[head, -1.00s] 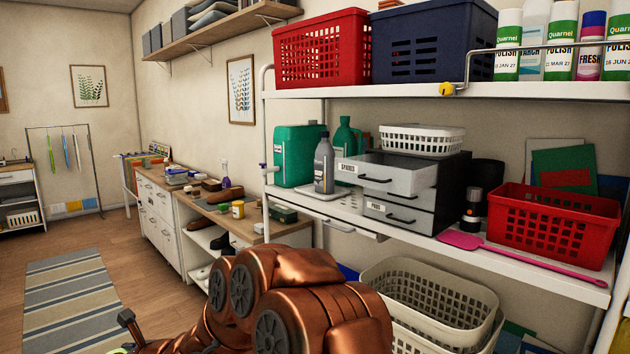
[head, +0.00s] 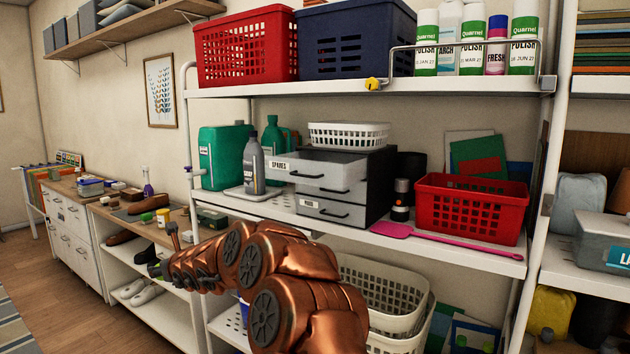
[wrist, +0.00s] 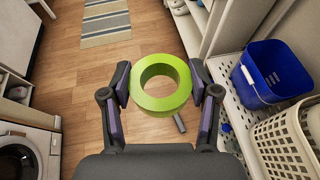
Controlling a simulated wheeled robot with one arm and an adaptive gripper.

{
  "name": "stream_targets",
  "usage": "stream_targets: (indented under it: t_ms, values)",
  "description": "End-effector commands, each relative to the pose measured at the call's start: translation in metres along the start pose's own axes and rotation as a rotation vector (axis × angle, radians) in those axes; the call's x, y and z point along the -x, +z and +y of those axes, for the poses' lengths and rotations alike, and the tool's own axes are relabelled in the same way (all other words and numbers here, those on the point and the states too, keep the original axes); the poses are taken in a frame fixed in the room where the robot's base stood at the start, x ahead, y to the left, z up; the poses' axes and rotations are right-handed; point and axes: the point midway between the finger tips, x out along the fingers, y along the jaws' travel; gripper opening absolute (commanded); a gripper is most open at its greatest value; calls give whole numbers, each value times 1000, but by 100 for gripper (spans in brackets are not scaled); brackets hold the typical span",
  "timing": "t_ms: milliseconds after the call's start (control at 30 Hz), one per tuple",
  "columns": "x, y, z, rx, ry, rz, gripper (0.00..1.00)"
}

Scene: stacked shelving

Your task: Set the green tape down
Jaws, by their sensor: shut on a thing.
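The green tape (wrist: 160,104) is a thick, bright green ring in the middle of the wrist view. My gripper (wrist: 160,82) is shut on it, with one dark finger against each side of the ring. The tape is held in the air above the wooden floor, left of a perforated white shelf (wrist: 232,88). In the head view my arm reaches left, in front of the shelving. Its far end is small there, and the tape cannot be made out clearly.
A blue bucket (wrist: 275,72) and a cream basket (wrist: 292,138) stand on the perforated shelf at right. A washing machine (wrist: 27,150) is at lower left. In the head view, the middle shelf holds an open-drawer unit (head: 325,172), a red basket (head: 470,212) and a pink swatter (head: 440,237).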

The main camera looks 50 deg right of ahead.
Motion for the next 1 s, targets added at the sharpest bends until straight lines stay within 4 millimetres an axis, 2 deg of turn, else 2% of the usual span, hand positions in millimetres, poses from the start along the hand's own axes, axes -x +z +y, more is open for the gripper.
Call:
stream_targets:
  t_ms: [33, 100, 267, 400, 700, 1000]
  values:
    - [1, 14, -19, -15, -49, -4, 31]
    - [5, 33, -43, -41, -116, -4, 31]
    - [22, 76, -90, -106, -267, -6, 31]
    - [43, 109, -124, -160, -393, -7, 31]
    - [101, 162, -177, -267, -643, -7, 31]
    - [166, 197, -207, -360, -866, -6, 31]
